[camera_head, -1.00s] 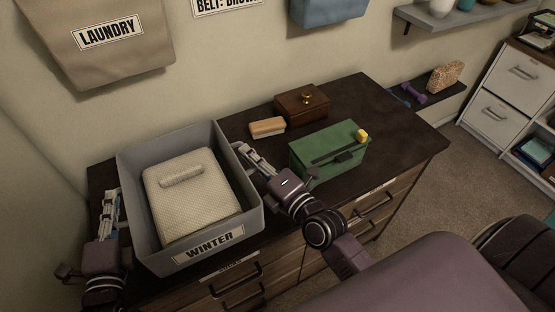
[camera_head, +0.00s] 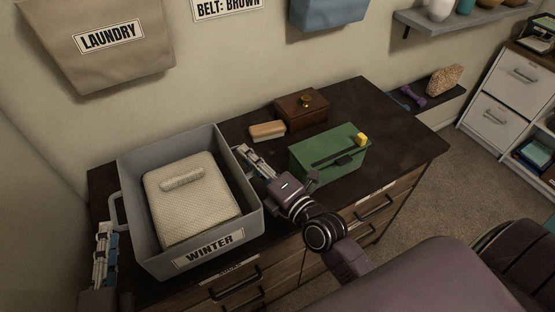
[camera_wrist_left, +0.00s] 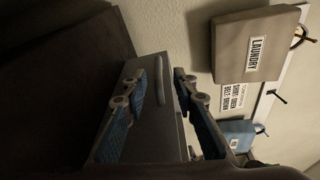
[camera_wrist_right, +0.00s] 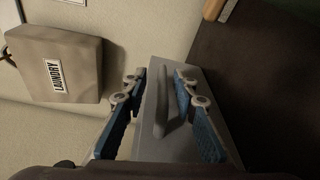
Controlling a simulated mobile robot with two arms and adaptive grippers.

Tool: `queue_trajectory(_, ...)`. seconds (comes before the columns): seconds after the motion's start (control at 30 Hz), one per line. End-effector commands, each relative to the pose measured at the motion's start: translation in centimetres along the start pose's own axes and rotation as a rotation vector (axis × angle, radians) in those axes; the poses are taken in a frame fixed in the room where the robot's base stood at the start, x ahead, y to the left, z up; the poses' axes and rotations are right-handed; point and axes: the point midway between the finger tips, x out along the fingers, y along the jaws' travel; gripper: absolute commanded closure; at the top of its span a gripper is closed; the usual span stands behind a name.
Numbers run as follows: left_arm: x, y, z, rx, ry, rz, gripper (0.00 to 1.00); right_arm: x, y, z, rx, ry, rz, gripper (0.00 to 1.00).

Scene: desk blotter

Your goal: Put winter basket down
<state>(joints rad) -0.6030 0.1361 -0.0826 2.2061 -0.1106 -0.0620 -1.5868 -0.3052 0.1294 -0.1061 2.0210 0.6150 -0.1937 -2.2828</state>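The grey winter basket (camera_head: 132,200), labelled WINTER on its front, appears to rest on the left end of the dark dresser top (camera_head: 385,120). A folded cream textured item (camera_head: 195,210) lies inside. My left gripper (camera_head: 104,232) is open, apart from the basket's left side. The left handle shows between its spread fingers in the left wrist view (camera_wrist_left: 159,82). My right gripper (camera_head: 247,153) is beside the basket's right wall. In the right wrist view its fingers (camera_wrist_right: 158,90) are spread on either side of the right handle (camera_wrist_right: 161,105), with gaps visible.
A green box (camera_head: 325,155) with a yellow piece on its lid stands close to my right gripper. A wooden brush-like block (camera_head: 267,131) and a brown lidded box (camera_head: 302,108) sit behind. A beige laundry bag (camera_head: 105,50) hangs on the wall. The dresser's right end is clear.

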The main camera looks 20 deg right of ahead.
Motion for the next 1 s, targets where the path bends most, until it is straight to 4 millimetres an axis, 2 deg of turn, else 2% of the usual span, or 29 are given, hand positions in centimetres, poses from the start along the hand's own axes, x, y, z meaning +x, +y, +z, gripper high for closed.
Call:
queue_trajectory(0.03,-0.9,0.1,0.0,0.002,0.001,0.003,0.74,0.0,0.0,0.0,0.000,0.000,0.000,0.74)
queue_trajectory(0.2,-2.9,0.1,0.0,0.001,0.000,0.002,0.74,0.0,0.0,0.0,0.000,0.000,0.000,0.74)
queue_trajectory(0.37,-3.6,0.0,0.0,0.002,0.000,0.000,0.74,-0.2,0.0,0.0,-0.001,0.000,-0.001,0.74)
queue_trajectory(0.47,-3.6,-0.1,0.0,0.002,0.000,-0.001,0.74,-1.1,-0.1,0.0,-0.002,0.000,-0.002,0.74)
queue_trajectory(0.8,-3.6,0.0,0.0,0.001,0.000,-0.001,0.74,-7.6,-0.1,-0.1,-0.002,0.003,-0.004,0.74)
queue_trajectory(1.0,-3.6,0.0,0.0,0.001,0.000,-0.001,0.74,-10.6,-0.1,-0.1,-0.001,0.001,-0.003,0.74)
